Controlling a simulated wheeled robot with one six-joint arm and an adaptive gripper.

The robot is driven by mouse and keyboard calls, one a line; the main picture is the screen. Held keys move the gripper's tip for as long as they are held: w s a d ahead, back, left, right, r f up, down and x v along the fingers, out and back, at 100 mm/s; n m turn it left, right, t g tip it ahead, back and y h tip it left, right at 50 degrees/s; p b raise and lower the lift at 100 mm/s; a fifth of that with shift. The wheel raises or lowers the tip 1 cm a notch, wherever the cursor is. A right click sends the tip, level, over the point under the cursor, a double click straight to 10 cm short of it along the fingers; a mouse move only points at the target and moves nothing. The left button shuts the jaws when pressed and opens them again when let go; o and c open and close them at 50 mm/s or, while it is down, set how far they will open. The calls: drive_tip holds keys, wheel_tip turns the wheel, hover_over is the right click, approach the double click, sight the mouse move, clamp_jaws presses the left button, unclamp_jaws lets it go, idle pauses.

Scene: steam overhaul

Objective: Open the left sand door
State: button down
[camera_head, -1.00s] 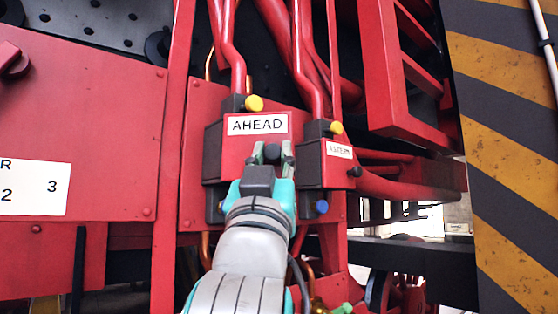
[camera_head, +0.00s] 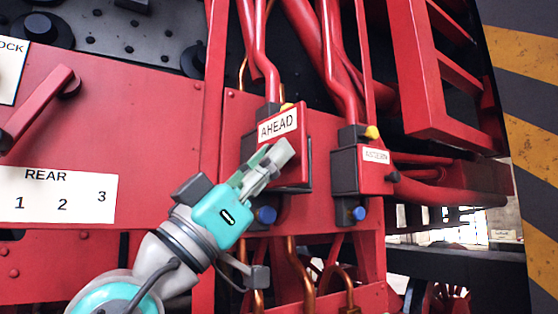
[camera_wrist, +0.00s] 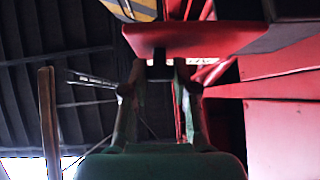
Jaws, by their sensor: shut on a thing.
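The left sand door (camera_head: 302,145) is the red panel with the "AHEAD" label. It stands partly swung out from its dark box (camera_head: 250,147), with its right edge toward me. My gripper (camera_head: 277,158) is at the door's front face, below the label, with its fingers pointing up and right. In the wrist view, my gripper (camera_wrist: 158,75) has its fingertips against the red door (camera_wrist: 205,36), closed around a small dark knob. The knob is mostly hidden by the fingers. The inside of the box is hidden from me.
A second box (camera_head: 372,172) with a small label and a dark knob stands at the right, shut. Blue knobs (camera_head: 266,215) and copper pipes (camera_head: 291,260) sit below. A red lever (camera_head: 40,107) and "REAR" plate (camera_head: 62,197) are at the left. A striped pillar (camera_head: 530,150) stands at the right.

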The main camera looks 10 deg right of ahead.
drive_tip(key=shift+a+m+g+h, duration=0.3)
drive_tip(key=shift+g, duration=0.4)
drive_tip(key=c, duration=0.9)
unclamp_jaws()
drive_tip(key=shift+w, duration=0.1)
drive_tip(key=v, duration=1.2)
